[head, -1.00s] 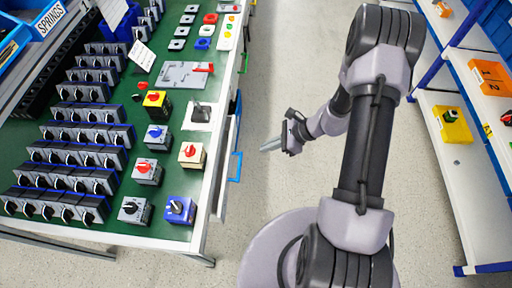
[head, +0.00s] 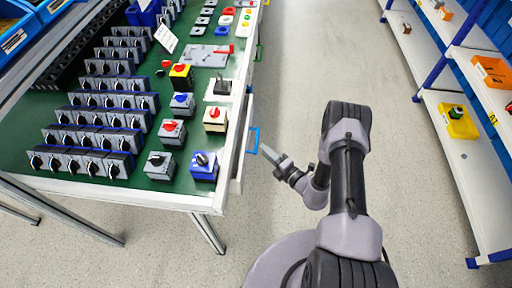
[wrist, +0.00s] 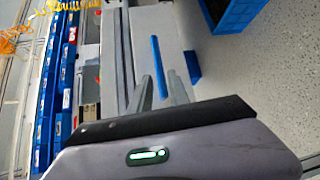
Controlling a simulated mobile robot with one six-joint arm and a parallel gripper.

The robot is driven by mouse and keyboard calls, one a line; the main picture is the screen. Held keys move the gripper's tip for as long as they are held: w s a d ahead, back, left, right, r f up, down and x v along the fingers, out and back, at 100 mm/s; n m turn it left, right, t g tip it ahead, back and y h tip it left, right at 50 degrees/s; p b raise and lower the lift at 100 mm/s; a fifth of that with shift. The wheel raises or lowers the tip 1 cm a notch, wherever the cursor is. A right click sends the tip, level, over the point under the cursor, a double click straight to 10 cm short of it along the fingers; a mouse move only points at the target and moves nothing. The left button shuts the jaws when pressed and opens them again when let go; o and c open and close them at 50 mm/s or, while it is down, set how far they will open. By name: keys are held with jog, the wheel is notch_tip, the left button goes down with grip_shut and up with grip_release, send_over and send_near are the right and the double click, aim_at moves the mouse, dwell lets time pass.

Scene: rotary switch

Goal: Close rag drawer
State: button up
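A light grey drawer (head: 240,150) with a blue bar handle (head: 253,140) sticks out a little past the right edge of the workbench. No label or contents show, so I cannot tell whether it holds rags. My gripper (head: 268,153) is just right of and slightly below the handle in the head view, apparently apart from it.
The green-topped workbench (head: 120,185) holds rows of rotary switches. A shelf rack (head: 455,170) with yellow and orange bins stands at the right. The aisle floor (head: 310,60) between is clear.

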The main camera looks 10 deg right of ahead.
aim_at(256, 142)
jog(key=b+x, duration=0.1)
jog(key=x, duration=0.5)
jog(key=shift+w+a+b, duration=0.15)
jog(key=shift+b, duration=0.25)
grip_shut()
dwell(0.9)
